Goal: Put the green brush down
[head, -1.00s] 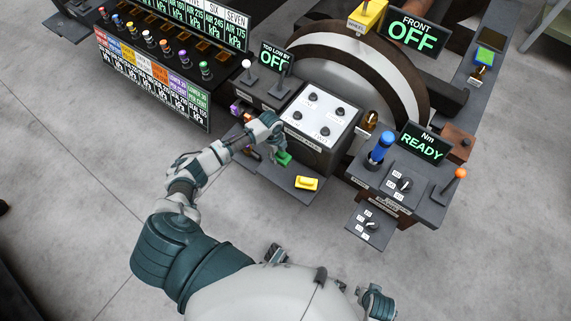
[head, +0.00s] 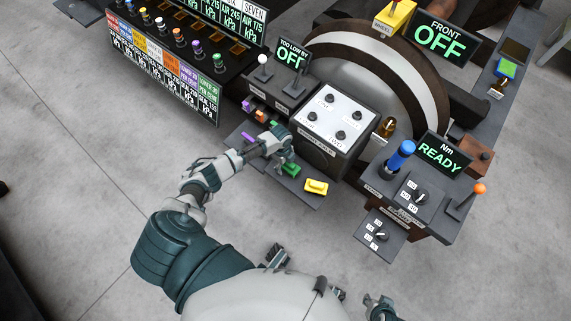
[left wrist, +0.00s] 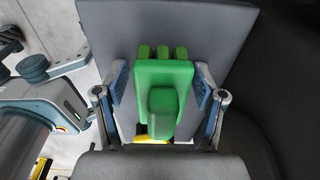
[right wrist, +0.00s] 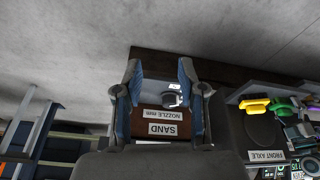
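The green brush (head: 291,170) lies on the dark shelf (head: 297,197) in front of the white-topped control box. My left gripper (head: 284,158) is just above and around it. In the left wrist view, the green brush (left wrist: 163,95) is between the two blue-padded fingers of my left gripper (left wrist: 162,90). A narrow gap shows on each side, so the fingers look open and apart from it. My right gripper (right wrist: 160,85) is open and empty in its wrist view, in front of a panel labelled SAND NOZZLE mm.
A yellow block (head: 317,187) lies on the same shelf, right of the brush. A purple bar (head: 249,137) lies to the left. The control box (head: 335,120) stands just behind. A console with a blue handle (head: 401,155) is at right. The floor in front is clear.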

